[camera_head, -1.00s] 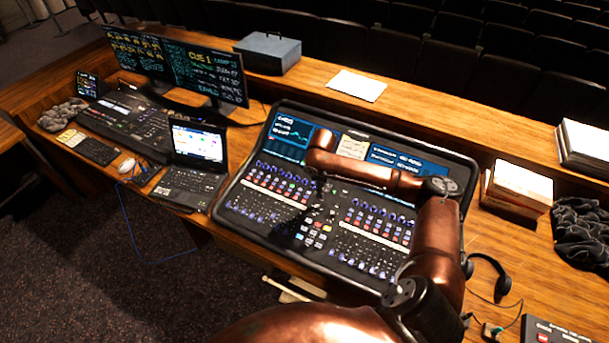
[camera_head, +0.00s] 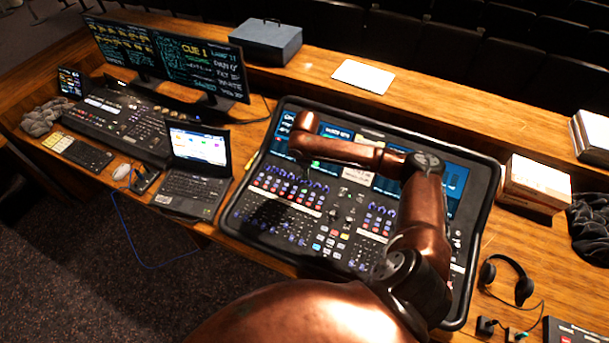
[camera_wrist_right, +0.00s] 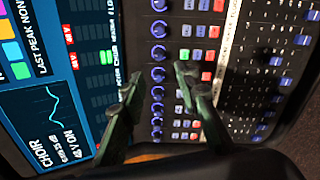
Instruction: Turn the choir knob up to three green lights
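The mixing desk (camera_head: 345,210) fills the middle of the head view, crossed by my right arm. In the right wrist view, a column of blue knobs (camera_wrist_right: 158,52) runs between the two fingers of my right gripper (camera_wrist_right: 158,75). The fingers are apart, one each side of a knob, with gaps showing; I cannot tell how high they are above it. A screen labelled CHOIR (camera_wrist_right: 45,115) is at the lower left of that view. A small green light (camera_wrist_right: 107,57) shows left of the knobs. I cannot read which knob is choir. My left gripper is out of view.
Coloured buttons and faders (camera_wrist_right: 255,75) lie right of the knobs in the wrist view. A laptop (camera_head: 195,180) stands left of the desk. Headphones (camera_head: 507,280) and a box of papers (camera_head: 537,183) are to its right.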

